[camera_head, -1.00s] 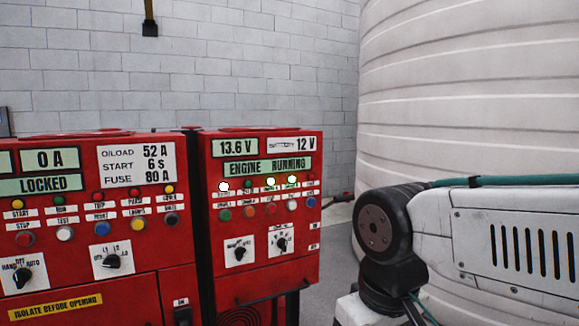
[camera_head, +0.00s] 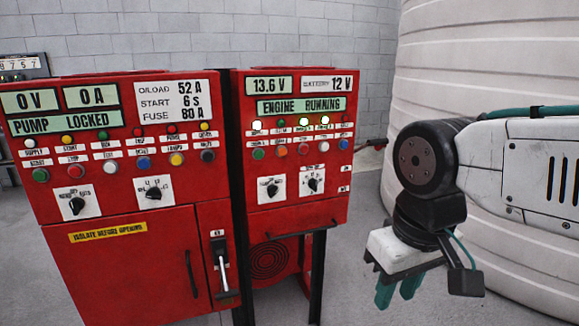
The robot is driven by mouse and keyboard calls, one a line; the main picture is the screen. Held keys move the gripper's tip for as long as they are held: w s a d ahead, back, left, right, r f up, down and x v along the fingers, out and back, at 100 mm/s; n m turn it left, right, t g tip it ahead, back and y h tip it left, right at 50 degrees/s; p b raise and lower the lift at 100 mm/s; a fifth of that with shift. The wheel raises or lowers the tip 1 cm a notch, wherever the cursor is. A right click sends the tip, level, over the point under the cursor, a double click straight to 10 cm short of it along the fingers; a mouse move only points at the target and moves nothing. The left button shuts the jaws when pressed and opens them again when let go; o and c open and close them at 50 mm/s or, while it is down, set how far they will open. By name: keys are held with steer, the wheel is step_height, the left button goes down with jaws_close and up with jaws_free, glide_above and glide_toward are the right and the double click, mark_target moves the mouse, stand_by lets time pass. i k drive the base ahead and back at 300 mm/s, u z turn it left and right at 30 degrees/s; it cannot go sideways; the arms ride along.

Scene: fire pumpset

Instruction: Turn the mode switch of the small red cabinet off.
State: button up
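The small red cabinet (camera_head: 297,218) stands on dark legs right of a larger red cabinet. Its displays read 13.6 V, 12 V and ENGINE RUNNING. Its front carries two black rotary switches on white plates, a left one (camera_head: 271,188) and a right one (camera_head: 314,184). Their labels are too small to read, so I cannot tell which is the mode switch or its exact setting. My gripper (camera_head: 398,290) hangs at the lower right, pointing down, its green fingers apart and empty. It is right of the small cabinet and lower in the picture than the switches, touching nothing.
The larger red cabinet (camera_head: 127,262) has its own rotary switches, buttons and a lever handle (camera_head: 221,266). A big white ribbed tank (camera_head: 480,60) stands behind my arm. A grey block wall (camera_head: 300,30) is behind. Grey floor shows between cabinet and tank.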

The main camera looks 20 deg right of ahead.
mark_target(273, 189)
steer(key=z, duration=0.15)
steer(key=k, duration=0.45)
steer(key=z, duration=1.55)
steer(key=i, duration=0.75)
steer(key=u, duration=0.65)
steer(key=i, duration=0.55)
steer(key=u, duration=0.55)
